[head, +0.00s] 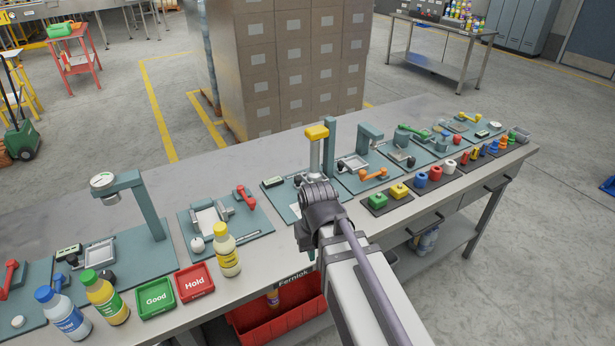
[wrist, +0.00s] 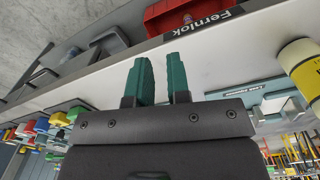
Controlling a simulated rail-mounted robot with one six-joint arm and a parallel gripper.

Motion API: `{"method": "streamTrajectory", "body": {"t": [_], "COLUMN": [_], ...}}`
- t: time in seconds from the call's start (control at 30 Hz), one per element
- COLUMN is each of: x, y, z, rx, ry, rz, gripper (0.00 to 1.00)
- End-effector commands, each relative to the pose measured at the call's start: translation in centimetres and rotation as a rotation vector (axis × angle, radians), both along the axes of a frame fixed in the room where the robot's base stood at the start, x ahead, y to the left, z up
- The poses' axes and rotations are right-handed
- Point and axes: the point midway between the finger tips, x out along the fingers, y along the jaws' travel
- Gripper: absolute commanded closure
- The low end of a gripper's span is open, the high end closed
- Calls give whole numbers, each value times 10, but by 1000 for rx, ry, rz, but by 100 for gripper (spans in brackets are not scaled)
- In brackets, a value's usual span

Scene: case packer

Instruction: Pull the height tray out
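A height gauge (head: 129,190) with a round white dial on a teal post stands on a teal base at the left of the bench. A small grey tray (head: 100,252) lies low on that base, with a dark knob near its front; I take it for the height tray. My gripper (wrist: 159,62) shows in the wrist view with two teal fingers apart and nothing between them. The tray cannot be made out in the wrist view.
A yellow bottle (head: 228,256), green Good pad (head: 156,297) and red Hold pad (head: 195,282) stand between my wrist and the tray. Two bottles (head: 104,298) stand in front of the gauge. A red bin (head: 280,312) is below the bench edge.

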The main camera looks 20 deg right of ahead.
Motion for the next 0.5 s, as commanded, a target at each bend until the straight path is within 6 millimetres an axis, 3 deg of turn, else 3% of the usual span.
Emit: {"method": "streamTrajectory", "body": {"t": [0.03, 0.2, 0.3, 0.33, 0.5], "x": [56, 230, 303, 316, 312], "y": [0, -8, -14, -15, -17], "z": [23, 52, 57, 57, 58], "rx": [-17, -96, -111, -110, -91], "ry": [-20, -188, -306, -339, -387], "rz": [-11, -226, -385, -433, -536], "gripper": [78, 62, 52, 49, 46]}}
